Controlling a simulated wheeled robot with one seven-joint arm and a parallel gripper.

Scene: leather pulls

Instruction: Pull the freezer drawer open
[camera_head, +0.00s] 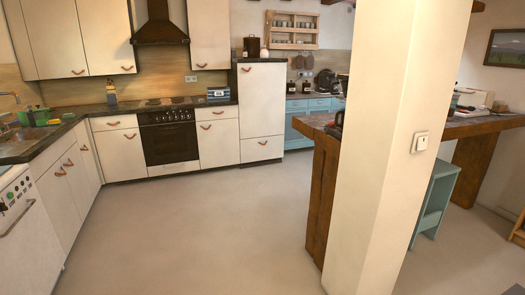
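A tall white fridge-freezer unit (261,100) stands at the far side of the kitchen, right of the stove. Its lower front panel looks like the freezer drawer (262,153), with a brown leather pull (263,143) near its top edge. The drawer looks shut, its front flush with the door above. The upper door also looks shut and has a small leather pull (247,69) at its top left.
The grey floor (190,220) is clear up to the unit. White counters with a black oven (169,142) line the left and back. A white pillar (388,150) and a wooden-legged counter (319,185) stand at the right. Blue cabinets (308,105) are right of the unit.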

